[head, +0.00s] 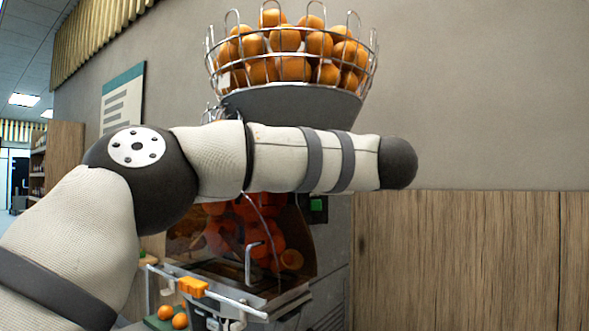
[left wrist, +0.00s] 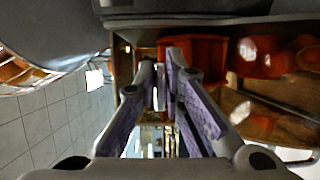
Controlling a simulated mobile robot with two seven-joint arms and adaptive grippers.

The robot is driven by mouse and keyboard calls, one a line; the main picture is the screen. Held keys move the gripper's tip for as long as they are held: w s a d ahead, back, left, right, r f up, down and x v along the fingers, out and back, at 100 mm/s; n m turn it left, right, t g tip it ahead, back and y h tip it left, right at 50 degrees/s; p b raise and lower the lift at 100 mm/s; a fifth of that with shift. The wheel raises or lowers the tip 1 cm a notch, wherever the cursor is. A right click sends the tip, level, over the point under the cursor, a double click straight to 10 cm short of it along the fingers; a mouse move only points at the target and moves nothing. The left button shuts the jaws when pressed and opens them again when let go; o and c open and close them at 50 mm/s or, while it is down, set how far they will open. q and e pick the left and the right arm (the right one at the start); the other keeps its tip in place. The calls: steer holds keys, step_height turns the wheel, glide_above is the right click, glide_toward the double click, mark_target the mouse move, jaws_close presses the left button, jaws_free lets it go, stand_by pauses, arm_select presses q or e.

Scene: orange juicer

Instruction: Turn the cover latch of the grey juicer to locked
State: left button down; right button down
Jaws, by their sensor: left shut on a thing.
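The grey juicer (head: 335,262) stands against the wall in the head view, with a dark see-through cover (head: 185,240) on its front and oranges behind it. My left arm crosses in front of the juicer and hides its upper front, so the left gripper is hidden there. In the left wrist view my left gripper (left wrist: 161,66) has its purple-padded fingers closed together at the tips, on a small part at the juicer front that I take for the cover latch. The fingers mostly hide it, so its angle cannot be told. My right gripper is not in view.
A wire basket (head: 290,62) full of oranges sits on top of the juicer. A metal rail with an orange piece (head: 192,287) juts out at the front, with loose oranges (head: 172,317) below. Wood panelling (head: 460,260) lines the wall at right.

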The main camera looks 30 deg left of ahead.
arm_select(q)
steer(key=shift+r, duration=0.1)
stand_by(0.3)
steer(key=c, duration=1.7)
jaws_free()
steer(key=v, duration=1.2)
